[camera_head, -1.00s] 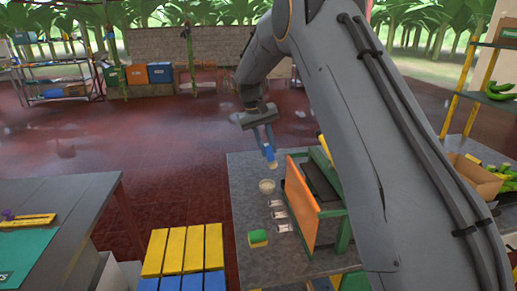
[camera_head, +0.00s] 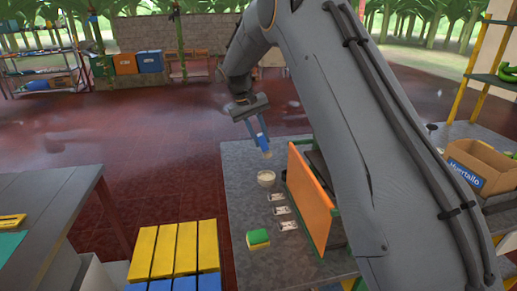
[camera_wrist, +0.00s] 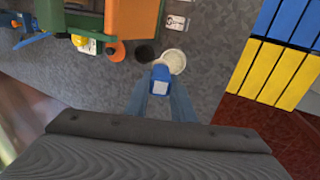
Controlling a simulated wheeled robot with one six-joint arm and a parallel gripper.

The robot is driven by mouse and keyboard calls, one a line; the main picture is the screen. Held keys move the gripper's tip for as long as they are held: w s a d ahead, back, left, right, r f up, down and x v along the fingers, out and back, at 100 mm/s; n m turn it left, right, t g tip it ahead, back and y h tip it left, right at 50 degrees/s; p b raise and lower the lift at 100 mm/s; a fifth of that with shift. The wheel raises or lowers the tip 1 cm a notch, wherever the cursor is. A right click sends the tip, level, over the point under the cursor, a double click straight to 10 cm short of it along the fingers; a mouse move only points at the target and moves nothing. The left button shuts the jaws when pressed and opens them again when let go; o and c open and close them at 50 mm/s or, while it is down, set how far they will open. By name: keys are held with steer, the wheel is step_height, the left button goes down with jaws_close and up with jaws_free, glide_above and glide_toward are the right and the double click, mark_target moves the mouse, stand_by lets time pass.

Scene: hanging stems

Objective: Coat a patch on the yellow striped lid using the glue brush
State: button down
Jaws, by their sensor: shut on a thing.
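My gripper (camera_head: 262,140) is shut on the glue brush (camera_wrist: 160,78), which has a blue handle and a pale tip pointing down. In the head view the brush (camera_head: 266,149) hangs just above and beyond a small pale round cup (camera_head: 266,179). In the wrist view the cup (camera_wrist: 173,61) lies just past the brush tip; I cannot tell whether they touch. Yellow slats with dark gaps (camera_head: 180,246) lie at the front left, apart from the brush, and at the right in the wrist view (camera_wrist: 275,71). I cannot tell whether these are the striped lid.
The cup stands on a grey table (camera_head: 240,200) beside several small white cards (camera_head: 282,211) and a green and yellow block (camera_head: 258,239). An upright orange panel (camera_head: 309,198) stands close to the right. A cardboard box (camera_head: 480,166) is farther right.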

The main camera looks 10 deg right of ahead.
mark_target(260, 143)
steer(key=shift+w+f+b, duration=0.3)
steer(key=shift+f+b, duration=0.4)
steer(key=shift+f, duration=0.15)
steer(key=shift+w+f+b, duration=0.25)
steer(key=shift+f+b, duration=0.4)
steer(key=shift+f, duration=0.2)
steer(key=shift+f, duration=0.1)
steer(key=shift+f+b, duration=1.25)
steer(key=shift+f, duration=1.55)
steer(key=shift+f, duration=0.65)
steer(key=shift+r, duration=0.1)
steer(key=shift+r+p, duration=1.3)
steer(key=shift+r, duration=2.15)
steer(key=shift+r, duration=0.1)
